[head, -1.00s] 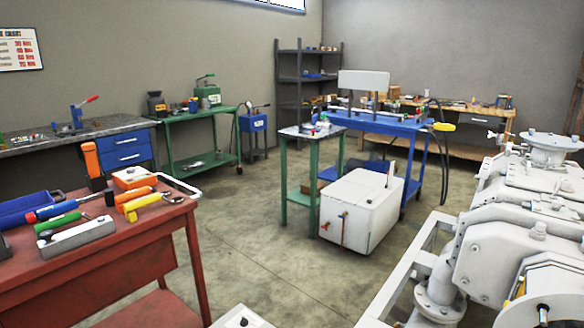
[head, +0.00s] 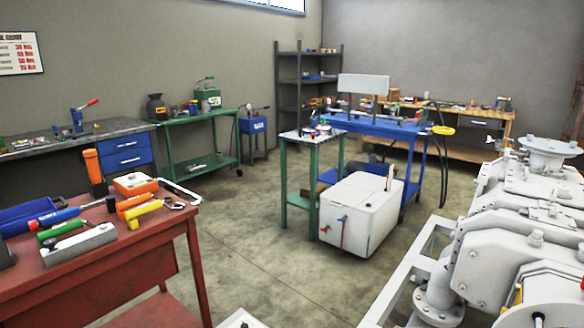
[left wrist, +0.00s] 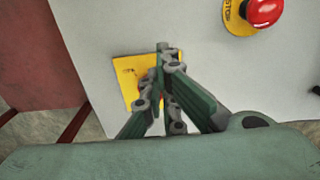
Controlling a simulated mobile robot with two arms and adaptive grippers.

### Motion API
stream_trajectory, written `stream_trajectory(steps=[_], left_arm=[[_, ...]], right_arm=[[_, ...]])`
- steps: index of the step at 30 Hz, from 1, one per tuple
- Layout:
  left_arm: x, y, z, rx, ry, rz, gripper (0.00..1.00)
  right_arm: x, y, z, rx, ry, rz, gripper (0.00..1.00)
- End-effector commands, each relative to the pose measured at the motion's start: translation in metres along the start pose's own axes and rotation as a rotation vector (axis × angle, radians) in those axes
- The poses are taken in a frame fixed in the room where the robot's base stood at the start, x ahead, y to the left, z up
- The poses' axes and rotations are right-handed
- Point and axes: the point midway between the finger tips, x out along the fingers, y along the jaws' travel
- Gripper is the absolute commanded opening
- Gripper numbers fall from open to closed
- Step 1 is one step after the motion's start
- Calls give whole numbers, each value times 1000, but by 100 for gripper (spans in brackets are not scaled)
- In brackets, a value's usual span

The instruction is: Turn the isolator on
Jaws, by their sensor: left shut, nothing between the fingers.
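In the left wrist view my left gripper (left wrist: 168,50) is shut and empty, its green and grey fingers pointing at a pale panel (left wrist: 120,30). A yellow plate (left wrist: 128,70) on this panel is partly covered by the fingers. It looks like the isolator's plate, but its switch is mostly hidden, so I cannot tell its position or whether the fingers touch it. A red emergency stop button (left wrist: 263,10) on a yellow ring sits at the upper right of the same panel. My right gripper is in neither view.
The head view shows a red table (head: 130,262) with tools at the left and a large white machine (head: 500,250) at the right.

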Motion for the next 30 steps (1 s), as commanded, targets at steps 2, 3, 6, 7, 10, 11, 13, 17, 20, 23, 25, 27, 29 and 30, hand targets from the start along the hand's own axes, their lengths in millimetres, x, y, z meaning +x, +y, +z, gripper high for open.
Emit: stream_trajectory(steps=[2, 3, 6, 7, 10, 11, 13, 17, 20, 23, 25, 27, 29, 30], left_arm=[[-5, 0, 0, 0, 0, 0, 0], [-6, 0, 0, 0, 0, 0, 0], [-10, 0, 0, 0, 0, 0, 0], [-11, 0, 0, 0, 0, 0, 0], [-28, 0, 0, 0, 0, 1, 0], [-31, 0, 0, 0, 0, 1, 0], [-37, 0, 0, 0, 0, 0, 0], [-40, 0, 0, 0, 1, 0, 0], [-39, 0, 0, 0, 0, 0, 0], [-39, 0, 0, 0, 0, 0, 0], [-39, 0, 0, 0, 0, 0, 0], [-40, 0, 0, 0, 0, 0, 0], [-44, 0, 0, 0, 0, 1, 0], [-47, 0, 0, 0, 0, 1, 0]], right_arm=[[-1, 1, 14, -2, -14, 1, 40], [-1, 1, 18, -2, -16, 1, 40], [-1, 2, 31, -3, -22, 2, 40], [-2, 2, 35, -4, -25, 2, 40], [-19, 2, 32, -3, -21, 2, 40], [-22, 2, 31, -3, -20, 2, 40], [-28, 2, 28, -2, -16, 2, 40], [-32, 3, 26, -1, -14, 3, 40], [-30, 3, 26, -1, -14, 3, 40], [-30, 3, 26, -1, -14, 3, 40], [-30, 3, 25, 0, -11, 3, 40], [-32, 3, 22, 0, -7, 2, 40], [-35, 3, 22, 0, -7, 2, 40], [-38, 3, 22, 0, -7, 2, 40]])
